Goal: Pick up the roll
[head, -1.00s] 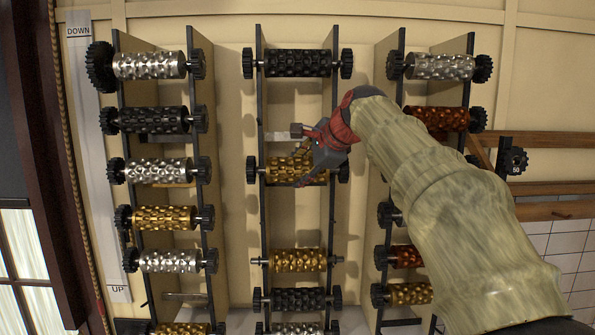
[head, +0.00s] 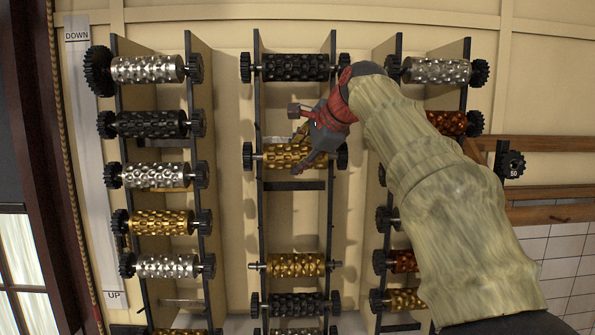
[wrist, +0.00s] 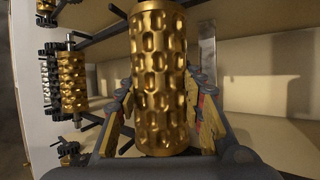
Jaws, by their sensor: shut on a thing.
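The gold embossed roll (head: 284,157) is in the upper part of the middle rack, with a dark gear at each end. My gripper (head: 303,151) is shut on it from the right, with one finger above and one below. In the wrist view the same roll (wrist: 158,75) fills the middle, its dimpled surface close to the camera. The roll sits above an empty dark crossbar (head: 293,186). The inner faces of the fingers are partly hidden behind the roll.
A black roll (head: 296,67) hangs just above, and another gold roll (head: 296,265) sits below, past an empty gap. The left rack holds several rolls, such as a silver one (head: 148,69). The right rack is partly hidden by my arm.

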